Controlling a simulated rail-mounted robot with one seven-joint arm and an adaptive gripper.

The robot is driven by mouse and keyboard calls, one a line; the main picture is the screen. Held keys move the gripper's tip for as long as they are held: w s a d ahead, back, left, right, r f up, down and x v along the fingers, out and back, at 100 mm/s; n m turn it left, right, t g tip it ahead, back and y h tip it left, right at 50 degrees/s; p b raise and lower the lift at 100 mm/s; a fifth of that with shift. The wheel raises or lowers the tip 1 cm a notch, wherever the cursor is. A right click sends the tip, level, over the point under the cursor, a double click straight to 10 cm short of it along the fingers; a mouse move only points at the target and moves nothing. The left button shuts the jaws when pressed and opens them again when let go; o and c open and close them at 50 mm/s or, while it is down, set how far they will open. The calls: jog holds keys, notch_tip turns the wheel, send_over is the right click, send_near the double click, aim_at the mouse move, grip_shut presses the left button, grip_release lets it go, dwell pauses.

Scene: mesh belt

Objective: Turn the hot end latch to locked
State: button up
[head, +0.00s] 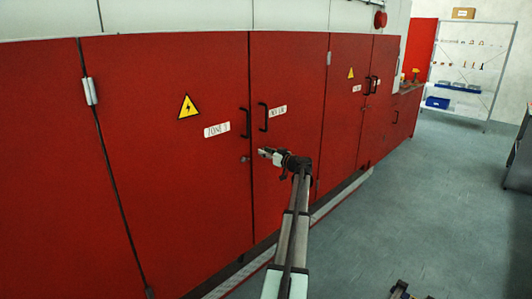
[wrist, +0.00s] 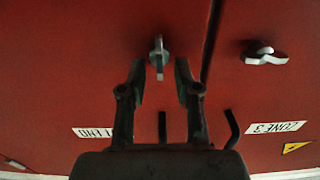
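The hot end latch (wrist: 158,57) is a small grey metal turn-handle on the red hot end door (head: 284,75). In the wrist view its handle runs upright in the picture, just past my fingertips and lined up with the gap between them. My gripper (wrist: 158,72) is open, one finger on each side of that gap; I see no clear contact with the latch. In the head view my gripper (head: 265,152) is close to the door, below its label (head: 278,111), and hides the latch.
A similar latch (wrist: 264,53) sits on the neighbouring Zone 3 door (head: 165,75), its handle lying roughly across the picture. Black door handles (head: 263,117) stand out close to my gripper. Open floor (head: 400,200) lies to the right.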

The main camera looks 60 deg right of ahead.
grip_shut()
jog(key=shift+f+m+b, duration=0.15)
jog(key=shift+m+b, duration=0.15)
jog(key=shift+b, duration=0.25)
jog(key=m+b, duration=0.2)
jog(key=m, duration=0.3)
jog(key=m+b, duration=0.2)
jog(key=m, duration=0.4)
jog(key=d+f+m+b, duration=0.1)
jog(key=m+b, duration=0.2)
jog(key=m, duration=0.3)
jog(key=shift+s+d, duration=0.1)
jog(key=shift+s, duration=0.1)
jog(key=shift+m, duration=0.3)
